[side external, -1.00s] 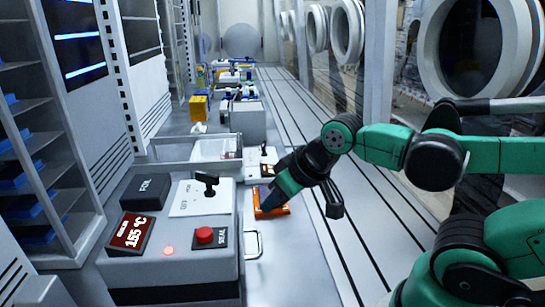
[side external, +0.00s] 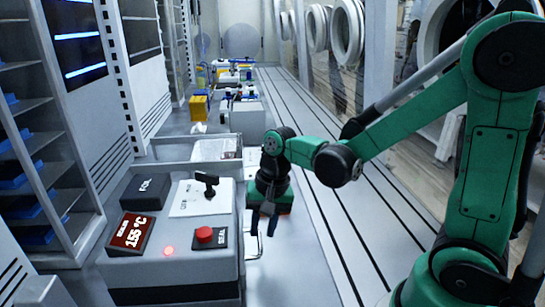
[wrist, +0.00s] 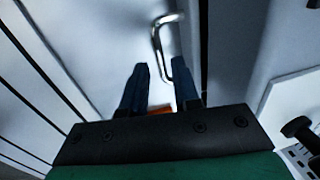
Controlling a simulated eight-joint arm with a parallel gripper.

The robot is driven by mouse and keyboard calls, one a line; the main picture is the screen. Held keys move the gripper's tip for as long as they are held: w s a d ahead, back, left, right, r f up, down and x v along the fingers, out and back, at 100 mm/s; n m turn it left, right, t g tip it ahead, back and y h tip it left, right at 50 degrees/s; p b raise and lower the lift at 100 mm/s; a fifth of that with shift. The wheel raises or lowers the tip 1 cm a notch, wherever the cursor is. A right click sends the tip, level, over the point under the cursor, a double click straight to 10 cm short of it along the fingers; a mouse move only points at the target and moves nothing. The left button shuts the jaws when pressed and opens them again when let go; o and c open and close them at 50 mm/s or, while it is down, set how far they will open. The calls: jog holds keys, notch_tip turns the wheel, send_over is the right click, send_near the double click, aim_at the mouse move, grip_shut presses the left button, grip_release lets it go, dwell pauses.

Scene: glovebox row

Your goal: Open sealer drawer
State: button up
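The sealer (side external: 222,265) is a grey box with a red button, a black lever and a red display reading 155 °C. Its drawer handle (side external: 258,246) is a bent metal bar on the right side. The handle also shows at the top middle of the wrist view (wrist: 156,38). My gripper (side external: 263,226) points down just above and beside the handle, with its fingers apart. In the wrist view my gripper (wrist: 157,68) has two blue fingers with a gap between them. The handle's near end reaches close to the right fingertip; I cannot tell whether they touch.
An orange item (wrist: 160,108) lies on the surface, mostly hidden behind my gripper. A low clear-walled tray (side external: 215,148) stands behind the sealer. A black box (side external: 147,191) sits on the sealer's left. The grooved bench to the right is clear.

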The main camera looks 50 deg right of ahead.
jog(key=shift+w+a+f, duration=0.1)
jog(key=shift+w+f, duration=0.05)
jog(key=shift+f, duration=1)
grip_shut()
dwell(0.6)
